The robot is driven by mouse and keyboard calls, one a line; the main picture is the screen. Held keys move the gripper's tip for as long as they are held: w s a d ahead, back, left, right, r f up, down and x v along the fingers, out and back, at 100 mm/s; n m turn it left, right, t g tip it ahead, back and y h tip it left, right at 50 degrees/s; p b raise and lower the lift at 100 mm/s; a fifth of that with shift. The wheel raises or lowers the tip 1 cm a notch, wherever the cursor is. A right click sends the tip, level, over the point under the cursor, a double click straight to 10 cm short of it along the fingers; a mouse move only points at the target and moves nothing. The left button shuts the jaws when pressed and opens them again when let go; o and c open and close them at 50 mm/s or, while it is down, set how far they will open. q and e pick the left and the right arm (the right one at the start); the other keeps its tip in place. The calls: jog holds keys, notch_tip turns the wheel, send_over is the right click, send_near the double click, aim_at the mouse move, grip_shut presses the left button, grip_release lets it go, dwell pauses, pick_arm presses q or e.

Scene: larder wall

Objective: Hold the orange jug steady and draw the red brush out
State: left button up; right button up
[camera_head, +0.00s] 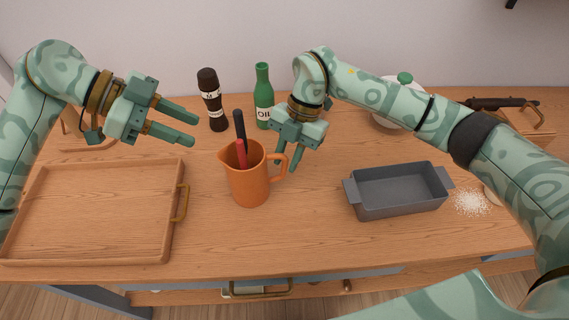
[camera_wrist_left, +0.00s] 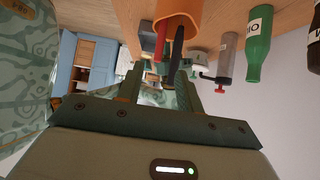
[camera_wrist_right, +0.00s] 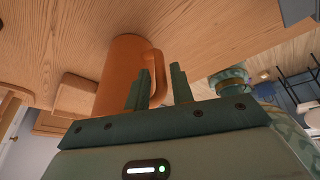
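The orange jug (camera_head: 248,188) stands upright on the table. The red brush (camera_head: 241,154) sticks up out of its mouth beside a dark-handled tool (camera_head: 239,124). My left gripper (camera_head: 194,132) is open and empty, left of the jug's top and apart from it. In the left wrist view the red brush (camera_wrist_left: 160,42) shows ahead of its fingers. My right gripper (camera_head: 287,167) is open at the jug's handle side. In the right wrist view the jug's handle (camera_wrist_right: 157,68) appears between its fingertips; I cannot tell if they touch it. The brush's lower end is hidden in the jug.
A wooden tray (camera_head: 177,225) lies at left and a grey baking tin (camera_head: 400,210) at right, near spilled white grains (camera_head: 471,202). A dark mill (camera_head: 211,100) and green bottle (camera_head: 263,98) stand behind the jug. The table in front of the jug is clear.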

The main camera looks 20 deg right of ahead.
jog(key=shift+x, duration=1.4)
